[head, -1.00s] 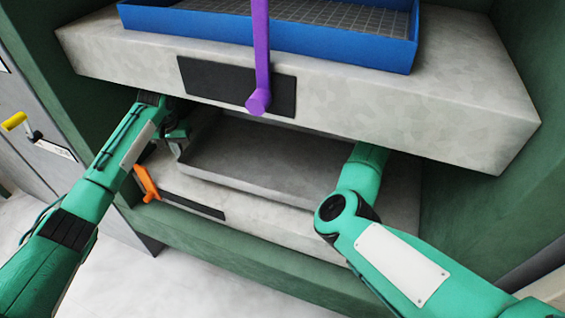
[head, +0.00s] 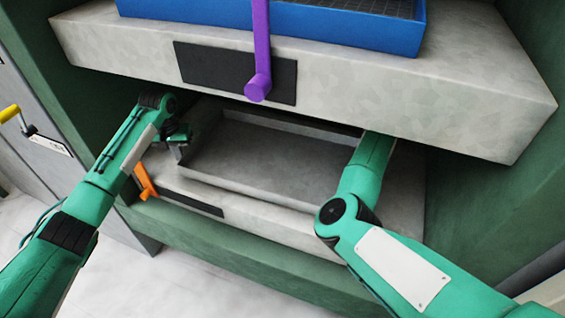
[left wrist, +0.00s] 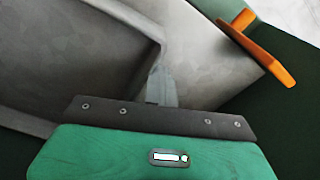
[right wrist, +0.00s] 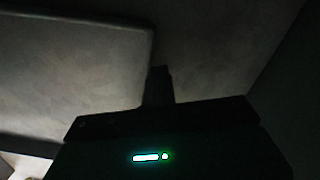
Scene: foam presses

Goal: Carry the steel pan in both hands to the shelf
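The steel pan (head: 262,165), a shallow grey rectangular tray, lies on the lower stone slab under the upper slab, which hides part of its back and right end. My left gripper (head: 178,141) is at the pan's left end. In the left wrist view a single finger (left wrist: 160,87) shows right beside the corner of the pan's wall (left wrist: 159,52). My right gripper is hidden under the upper slab in the head view. In the dark right wrist view its finger (right wrist: 158,87) is beside the pan's edge (right wrist: 149,48). Neither grip can be made out. The shelf cannot be identified.
The upper slab (head: 400,90) hangs low over the pan, carrying a blue tray (head: 350,34) and a purple lever (head: 260,50). An orange handle (head: 145,181) sticks out at the lower slab's (head: 290,222) front left. Green walls (head: 490,215) close in both sides. Pale floor (head: 200,285) lies in front.

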